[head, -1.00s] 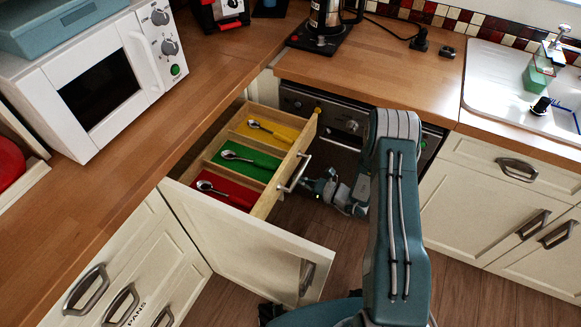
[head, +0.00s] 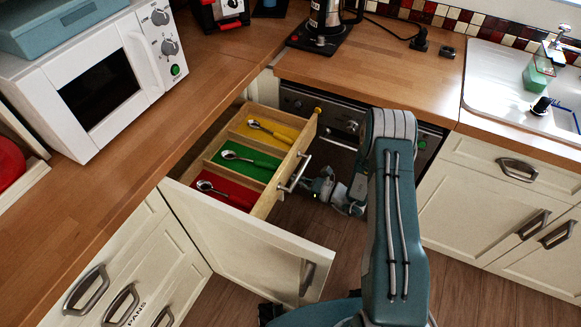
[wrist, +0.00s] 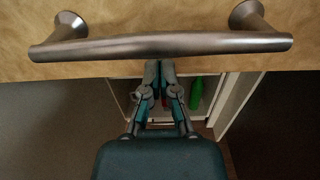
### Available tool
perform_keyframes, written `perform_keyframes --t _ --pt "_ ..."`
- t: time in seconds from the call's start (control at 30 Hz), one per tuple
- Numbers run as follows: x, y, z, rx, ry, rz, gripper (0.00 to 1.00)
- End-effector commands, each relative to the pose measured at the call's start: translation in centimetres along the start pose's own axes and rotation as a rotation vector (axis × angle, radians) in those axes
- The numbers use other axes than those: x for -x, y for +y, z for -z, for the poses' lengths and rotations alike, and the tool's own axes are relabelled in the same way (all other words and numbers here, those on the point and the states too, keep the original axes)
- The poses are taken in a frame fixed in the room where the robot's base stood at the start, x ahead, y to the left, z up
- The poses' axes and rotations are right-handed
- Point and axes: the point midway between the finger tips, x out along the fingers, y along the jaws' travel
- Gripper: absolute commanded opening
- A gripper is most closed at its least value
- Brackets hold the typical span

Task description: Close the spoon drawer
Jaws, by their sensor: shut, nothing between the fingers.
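The spoon drawer (head: 262,203) stands pulled out below the counter, with its wooden sides and front showing. Inside are a yellow, a green and a red compartment, each with a metal spoon (head: 252,160). Its front bears a metal bar handle (head: 295,172), which spans the top of the wrist view (wrist: 160,46). My gripper (head: 316,185) is just outside the drawer front, beside the handle. In the wrist view, my gripper's fingertips (wrist: 160,66) are together and empty, at the handle's lower edge. I cannot tell whether they touch the drawer.
A cream cabinet door (head: 245,255) stands open in front of the drawer's near side. An oven (head: 340,115) is behind my gripper. The wrist view shows an open cabinet with a green bottle (wrist: 196,92) low down. A microwave (head: 100,85) sits on the left counter.

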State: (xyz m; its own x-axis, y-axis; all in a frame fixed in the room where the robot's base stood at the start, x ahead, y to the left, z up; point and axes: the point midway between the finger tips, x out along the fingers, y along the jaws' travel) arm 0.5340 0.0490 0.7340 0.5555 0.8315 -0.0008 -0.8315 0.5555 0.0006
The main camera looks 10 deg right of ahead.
Motion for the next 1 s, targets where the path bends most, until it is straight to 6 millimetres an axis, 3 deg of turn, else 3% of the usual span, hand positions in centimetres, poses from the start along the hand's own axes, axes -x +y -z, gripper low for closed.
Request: perform_keyframes --t 1.0 --pt "-1.2 0.0 0.0 0.001 0.001 -0.002 0.0"
